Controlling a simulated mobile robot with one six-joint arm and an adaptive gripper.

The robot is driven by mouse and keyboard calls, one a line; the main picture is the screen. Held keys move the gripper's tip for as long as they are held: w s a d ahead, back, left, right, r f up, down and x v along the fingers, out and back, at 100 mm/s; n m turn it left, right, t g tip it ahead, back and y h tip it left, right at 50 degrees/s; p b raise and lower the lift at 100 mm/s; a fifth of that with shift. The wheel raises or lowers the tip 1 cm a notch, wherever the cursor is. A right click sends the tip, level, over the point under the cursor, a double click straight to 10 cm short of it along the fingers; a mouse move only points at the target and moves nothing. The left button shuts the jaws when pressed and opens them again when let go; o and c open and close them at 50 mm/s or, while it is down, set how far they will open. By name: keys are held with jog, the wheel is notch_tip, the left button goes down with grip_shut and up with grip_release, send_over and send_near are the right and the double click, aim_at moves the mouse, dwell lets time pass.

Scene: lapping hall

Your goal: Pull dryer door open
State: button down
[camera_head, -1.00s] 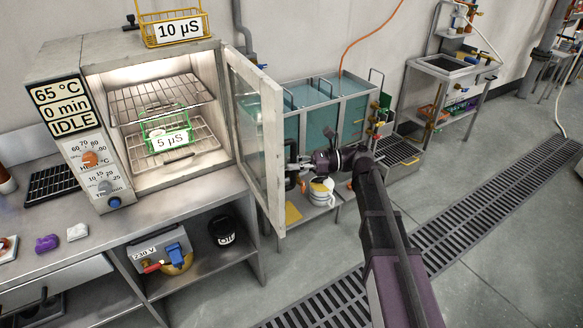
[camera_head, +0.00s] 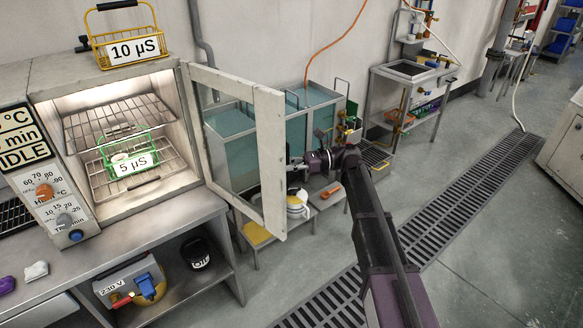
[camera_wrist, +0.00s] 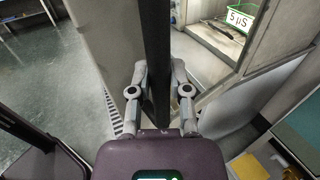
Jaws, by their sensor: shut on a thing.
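The dryer (camera_head: 48,80) stands on the bench at the left, its lit chamber exposed. Its glass-paned door (camera_head: 272,165) stands wide open, swung out to the right from the chamber's right side. My gripper (camera_head: 298,165) is at the outer side of the door's free edge. In the wrist view, my gripper (camera_wrist: 159,78) is shut on the dark upright door handle (camera_wrist: 156,40), one finger on each side. The handle is mostly hidden in the head view. A green basket (camera_head: 127,152) labelled 5 µS sits on a wire rack inside the dryer.
A yellow basket (camera_head: 122,48) labelled 10 µS sits on top of the dryer. Teal tanks (camera_head: 233,150) stand behind the door, with white round items (camera_head: 297,205) on a low shelf nearby. Open floor with a drain grate (camera_head: 460,205) lies to the right.

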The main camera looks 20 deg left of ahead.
jog(key=shift+s, duration=0.2)
jog(key=c, duration=0.6)
grip_release()
jog(key=shift+a, duration=0.15)
jog(key=shift+o, duration=0.2)
jog(key=v, duration=1.2)
jog(key=shift+f, duration=0.1)
